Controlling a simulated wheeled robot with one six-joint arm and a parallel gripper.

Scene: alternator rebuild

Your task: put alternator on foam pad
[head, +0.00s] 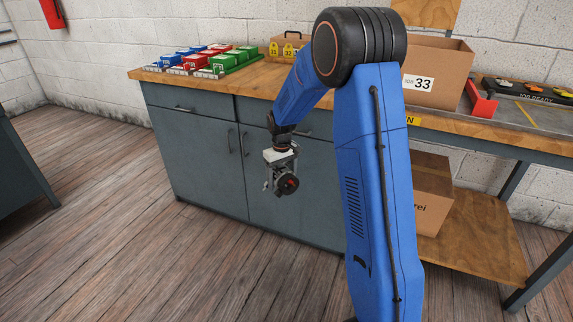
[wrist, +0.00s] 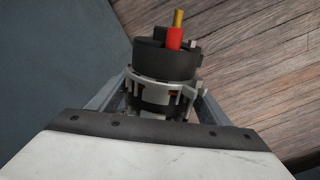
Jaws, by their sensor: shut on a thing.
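My gripper (head: 278,172) is shut on the alternator (head: 287,184) and holds it in the air in front of the workbench's grey cabinet doors, below the bench top. The alternator is a grey and dark round unit with a small red part on its face. In the wrist view the alternator (wrist: 166,72) sits between the gripper's fingers, with a red and brass post sticking out of its dark end and the wooden floor beyond. I cannot make out a foam pad in either view.
The workbench (head: 300,102) carries red, blue and green bins (head: 205,60) at left, a cardboard box marked 33 (head: 435,75) and a dark "JOB READY" mat (head: 540,97) at right. Another box (head: 431,200) stands on the lower shelf. The floor (head: 120,230) at left is clear.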

